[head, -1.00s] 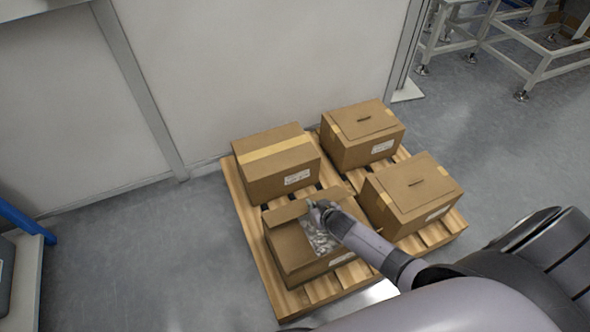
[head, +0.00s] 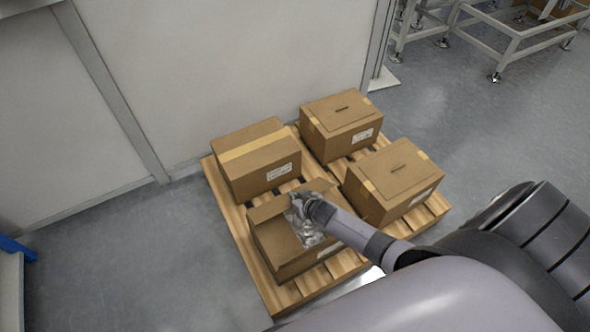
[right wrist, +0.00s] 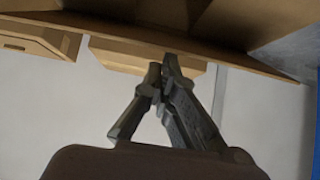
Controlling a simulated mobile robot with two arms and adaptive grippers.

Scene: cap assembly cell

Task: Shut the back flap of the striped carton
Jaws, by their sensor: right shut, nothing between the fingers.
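An open brown carton (head: 270,262) stands at the front left of the pallet, with crumpled silvery contents (head: 312,237). Its back flap (head: 268,209) stands raised at the back edge. I cannot make out stripes on this carton; a yellow tape band (head: 252,152) crosses the shut carton behind it. My right gripper (head: 300,203) is shut and empty at the open carton's back right, by the flap's right end. In the right wrist view the shut fingertips (right wrist: 165,62) are close to a cardboard edge (right wrist: 225,62); contact is unclear. My left gripper is out of view.
Two more shut cartons stand on the wooden pallet (head: 232,220), at back right (head: 340,125) and front right (head: 395,180). A pale wall (head: 230,60) rises behind. Grey floor is free to the left. Metal frames (head: 500,40) stand far right.

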